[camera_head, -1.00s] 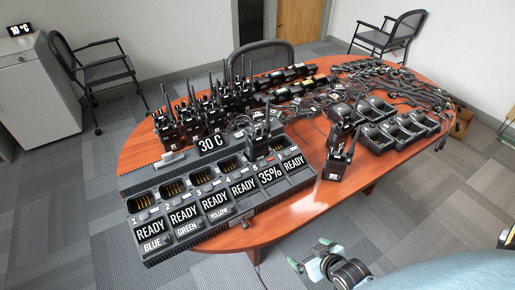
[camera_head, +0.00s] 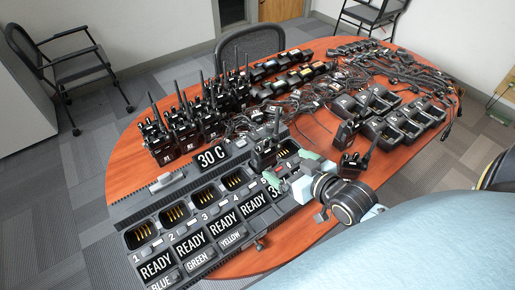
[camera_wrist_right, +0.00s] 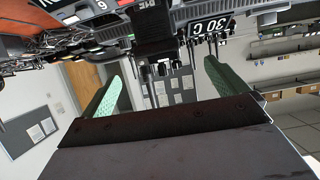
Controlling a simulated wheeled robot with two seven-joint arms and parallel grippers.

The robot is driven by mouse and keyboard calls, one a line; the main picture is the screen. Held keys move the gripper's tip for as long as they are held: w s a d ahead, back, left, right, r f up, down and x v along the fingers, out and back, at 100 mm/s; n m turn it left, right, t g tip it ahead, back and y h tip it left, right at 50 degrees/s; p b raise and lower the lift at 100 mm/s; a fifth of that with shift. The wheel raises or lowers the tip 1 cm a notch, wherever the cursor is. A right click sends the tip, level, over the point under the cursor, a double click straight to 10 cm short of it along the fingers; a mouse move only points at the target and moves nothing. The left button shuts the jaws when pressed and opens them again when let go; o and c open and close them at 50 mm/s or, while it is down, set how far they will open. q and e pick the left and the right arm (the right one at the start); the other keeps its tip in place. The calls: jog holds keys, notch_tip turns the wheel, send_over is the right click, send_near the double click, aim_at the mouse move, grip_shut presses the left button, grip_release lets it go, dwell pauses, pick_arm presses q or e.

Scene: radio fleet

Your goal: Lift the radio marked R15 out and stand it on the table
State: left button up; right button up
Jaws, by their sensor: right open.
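One black radio (camera_head: 264,154) stands upright in a slot of the multi-bay charger (camera_head: 140,210), its antenna pointing up. My right gripper (camera_head: 294,175) is just to the right of and in front of this radio, with its green fingers apart and empty. In the right wrist view the gripper (camera_wrist_right: 162,85) is open, and the radio (camera_wrist_right: 152,32) lies ahead, between the lines of the two fingers and beyond their tips. Its label is too small to read for sure. My left gripper is not in view.
Several radios (camera_head: 190,125) stand on the table behind the charger. Two more radios (camera_head: 355,163) stand right of my gripper, close to my wrist. Single chargers (camera_head: 388,133) and tangled cables (camera_head: 400,75) fill the right and back. Bare table (camera_head: 125,160) shows at the left.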

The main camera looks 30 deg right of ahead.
aim_at(271, 154)
jog(key=x, duration=0.4)
jog(key=shift+b+x, duration=0.35)
jog(key=shift+x, duration=0.75)
jog(key=shift+w+f, duration=0.15)
jog(key=shift+w, duration=0.05)
jog(key=shift+w+f, duration=0.15)
jog(key=shift+w, duration=0.45)
jog(key=x, duration=0.3)
jog(key=shift+w+d+f+b, duration=0.1)
jog(key=shift+w+d+b, duration=0.05)
jog(key=shift+w+b, duration=0.15)
jog(key=shift+w+f, duration=0.1)
jog(key=shift+w, duration=0.05)
jog(key=shift+c, duration=0.2)
jog(key=c, duration=1.2)
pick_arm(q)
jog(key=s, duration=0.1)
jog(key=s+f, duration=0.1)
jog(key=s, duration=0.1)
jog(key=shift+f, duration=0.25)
pick_arm(e)
jog(key=shift+c, duration=0.5)
